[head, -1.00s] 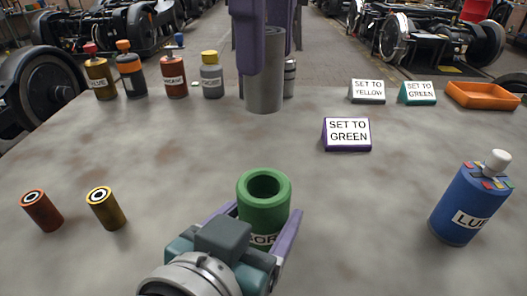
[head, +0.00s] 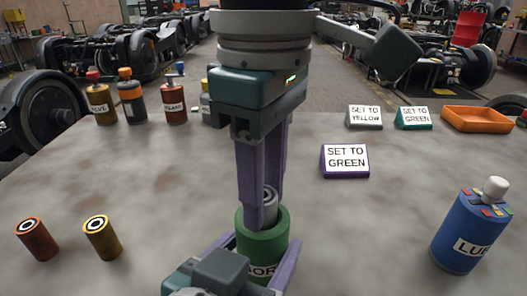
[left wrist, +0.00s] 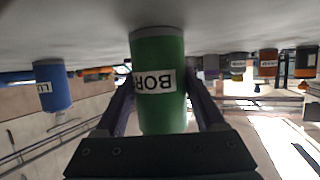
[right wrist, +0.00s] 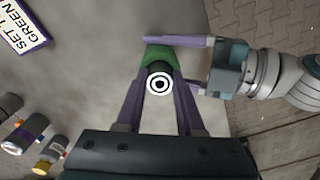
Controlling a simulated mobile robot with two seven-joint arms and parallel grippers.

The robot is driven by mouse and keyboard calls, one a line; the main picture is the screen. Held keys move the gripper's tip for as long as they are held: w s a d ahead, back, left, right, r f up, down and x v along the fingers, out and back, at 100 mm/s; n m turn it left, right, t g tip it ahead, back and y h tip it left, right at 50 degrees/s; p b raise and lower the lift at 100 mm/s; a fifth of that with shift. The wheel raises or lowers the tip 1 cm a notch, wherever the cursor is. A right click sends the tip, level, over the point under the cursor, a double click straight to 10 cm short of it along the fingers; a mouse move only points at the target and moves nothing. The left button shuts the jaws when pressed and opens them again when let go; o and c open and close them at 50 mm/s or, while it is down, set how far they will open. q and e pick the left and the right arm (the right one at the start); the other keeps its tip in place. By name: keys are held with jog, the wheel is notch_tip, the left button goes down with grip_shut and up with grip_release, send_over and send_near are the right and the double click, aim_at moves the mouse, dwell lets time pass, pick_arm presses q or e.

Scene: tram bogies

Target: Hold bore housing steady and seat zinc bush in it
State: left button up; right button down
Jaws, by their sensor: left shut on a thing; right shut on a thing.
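The green bore housing (head: 262,246) stands upright on the grey table at the front middle, its label partly covered. My left gripper (head: 252,262) is shut around it from the front; the left wrist view shows the housing (left wrist: 158,105) between both fingers. My right gripper (head: 262,208) points straight down over the housing, shut on the grey zinc bush (head: 270,203). The bush is upright, its lower end at the housing's bore. In the right wrist view the bush's ringed top (right wrist: 159,84) covers most of the bore, so I cannot tell how deep it sits.
A red bush (head: 38,240) and a yellow bush (head: 102,238) stand at the left. A blue bottle (head: 470,232) stands at the right. A purple-edged sign (head: 345,161) reads SET TO GREEN. Two more signs, an orange tray (head: 477,119) and several bottles line the back.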

jog(key=c, duration=0.5)
grip_release()
jog(key=shift+f, duration=0.1)
notch_tip(320, 180, up, 12)
jog(key=shift+r, duration=0.15)
pick_arm(q)
jog(key=o, duration=1.5)
